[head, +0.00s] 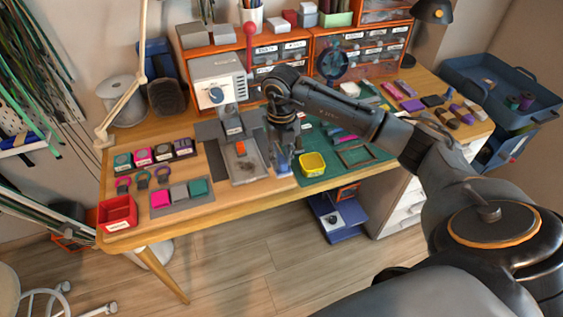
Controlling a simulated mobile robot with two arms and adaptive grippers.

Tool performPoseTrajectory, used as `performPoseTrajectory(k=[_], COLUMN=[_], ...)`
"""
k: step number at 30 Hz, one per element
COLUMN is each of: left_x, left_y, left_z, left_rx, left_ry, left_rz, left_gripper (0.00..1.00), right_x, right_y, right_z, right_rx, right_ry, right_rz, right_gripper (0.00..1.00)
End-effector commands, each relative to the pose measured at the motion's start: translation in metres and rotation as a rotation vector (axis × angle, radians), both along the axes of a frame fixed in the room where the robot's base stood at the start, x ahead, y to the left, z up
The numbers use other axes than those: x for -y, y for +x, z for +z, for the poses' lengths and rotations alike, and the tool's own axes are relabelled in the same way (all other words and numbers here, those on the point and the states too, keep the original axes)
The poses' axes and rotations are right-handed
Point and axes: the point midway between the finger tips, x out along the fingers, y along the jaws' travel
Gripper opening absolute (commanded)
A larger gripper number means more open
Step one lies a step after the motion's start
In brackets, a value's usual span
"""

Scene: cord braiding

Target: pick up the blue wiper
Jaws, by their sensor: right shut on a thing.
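My right gripper (282,148) points down over the middle of the workbench. It is shut on the blue wiper (282,164), which shows as a small blue shape just below the fingers. The wiper is upright beside the right edge of the grey machine's tray. The fingers partly cover it, and I cannot tell whether its lower end touches the bench. My left gripper is not in view.
A grey press machine (217,88) with a red-knobbed lever stands left of the gripper. A yellow container (312,164) sits close on the right, on a green mat (372,153). Orange drawer units (365,50) stand behind. A red bin (118,213) sits at the front left corner.

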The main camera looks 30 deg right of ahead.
Motion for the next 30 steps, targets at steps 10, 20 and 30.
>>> performPoseTrajectory(k=[10,20,30], left_x=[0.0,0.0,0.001], left_y=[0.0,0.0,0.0], left_z=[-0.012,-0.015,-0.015], left_rx=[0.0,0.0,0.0], left_ry=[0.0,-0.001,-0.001], left_rz=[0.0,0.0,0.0], left_gripper=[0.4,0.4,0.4], right_x=[-0.048,-0.073,-0.075], right_y=[-0.063,-0.096,-0.099], right_z=[0.06,0.08,0.081], right_rx=[0.005,0.002,0.002], right_ry=[-0.001,0.0,0.0], right_rz=[0.005,0.0,-0.001], right_gripper=[0.0,0.0,0.0])
